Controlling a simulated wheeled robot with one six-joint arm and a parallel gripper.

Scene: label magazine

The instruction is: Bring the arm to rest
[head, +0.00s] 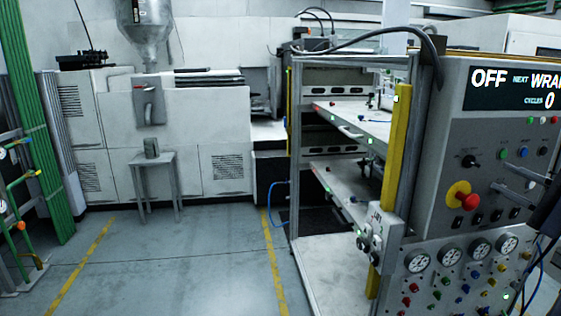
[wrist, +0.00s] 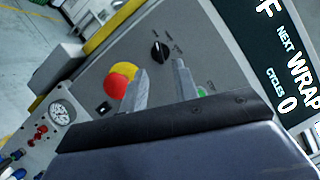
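My gripper (wrist: 160,76) shows in the wrist view with its two grey fingers apart and nothing visible between them. The fingers point at the grey control panel (wrist: 218,62). In the head view my gripper (head: 499,175) is at the right, in front of the panel (head: 440,130), right of the red mushroom button (head: 468,201) on its yellow base. In the wrist view that button (wrist: 118,84) is partly behind the left finger. A black selector knob (wrist: 159,52) is above the fingers. I cannot tell whether the fingertips touch the panel.
The display (head: 515,86) reads OFF, NEXT, a partly cut word beginning WRA, and CYCLES 0. Gauges (head: 418,260) and small coloured knobs are below. A shelved metal frame (head: 295,190) with a yellow post (head: 396,145) stands left of the panel. Open floor (head: 170,265) lies further left.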

